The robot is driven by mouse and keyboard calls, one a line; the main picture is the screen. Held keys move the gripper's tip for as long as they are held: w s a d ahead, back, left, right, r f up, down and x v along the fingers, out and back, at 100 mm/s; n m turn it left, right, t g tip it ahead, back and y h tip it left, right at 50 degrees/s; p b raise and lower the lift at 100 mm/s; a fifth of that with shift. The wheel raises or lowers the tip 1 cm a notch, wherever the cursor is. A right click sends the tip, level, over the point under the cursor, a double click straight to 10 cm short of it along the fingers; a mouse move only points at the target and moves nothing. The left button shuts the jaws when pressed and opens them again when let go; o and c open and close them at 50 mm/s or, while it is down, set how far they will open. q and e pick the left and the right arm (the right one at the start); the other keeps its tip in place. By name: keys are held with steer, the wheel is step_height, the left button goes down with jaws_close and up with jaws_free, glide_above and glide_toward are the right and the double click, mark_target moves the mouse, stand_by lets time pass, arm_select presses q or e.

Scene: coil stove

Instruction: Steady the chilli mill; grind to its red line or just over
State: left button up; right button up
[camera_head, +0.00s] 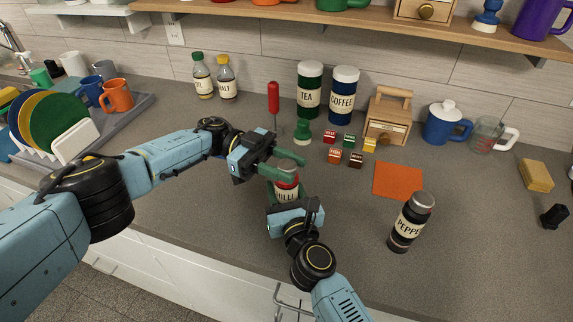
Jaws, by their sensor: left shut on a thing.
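The chilli mill (287,190) stands on the grey counter, with a red body and a pale label partly reading "CHILLI". Much of it is hidden by my grippers. My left gripper (287,167) comes in from the left and is shut on the upper part of the mill. My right gripper (288,194) reaches up from below at the mill's lower part; its green fingers are partly hidden, and I cannot tell if they press on it. The red line and any ground chilli cannot be made out.
A pepper mill (409,222) stands right of my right arm, near an orange mat (398,181). A red-handled tool (273,98) stands upright. The counter's front centre is bare.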

mark_target(286, 165)
arm_select(q)
steer(key=shift+f, duration=0.1)
stand_by(0.3)
steer(key=o, duration=1)
step_height(286, 165, up, 10)
steer(key=shift+r, duration=0.1)
